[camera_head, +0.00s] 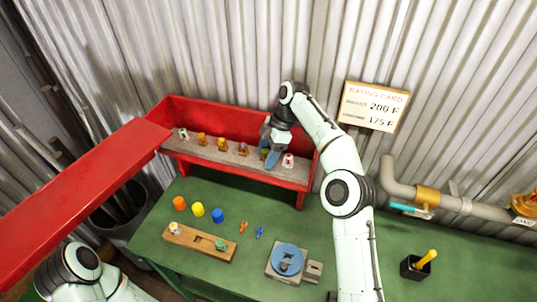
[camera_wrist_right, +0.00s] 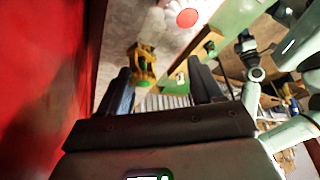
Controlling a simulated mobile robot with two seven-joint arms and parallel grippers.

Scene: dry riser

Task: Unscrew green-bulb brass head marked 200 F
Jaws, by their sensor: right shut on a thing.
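In the wrist view a brass head (camera_wrist_right: 142,62) with a green bulb shows between the two fingers of my right gripper (camera_wrist_right: 160,88). Any mark on it is too small to read. In the head view my right gripper (camera_head: 268,148) is down inside the red box, at the right part of its row, closed on this head and mostly hiding it. Other brass heads (camera_head: 221,144) stand upright to its left along the grey shelf (camera_head: 212,152). A white head with a red top (camera_head: 289,160) stands just right of the gripper. My left gripper is out of view.
The red box (camera_head: 235,118) has a raised back wall, and its red lid (camera_head: 80,180) stands open at left. A wooden block (camera_head: 195,243), coloured caps (camera_head: 198,209), a blue-topped device (camera_head: 288,259) and a black cup (camera_head: 412,268) stand on the green table. A rating card (camera_head: 373,106) hangs behind.

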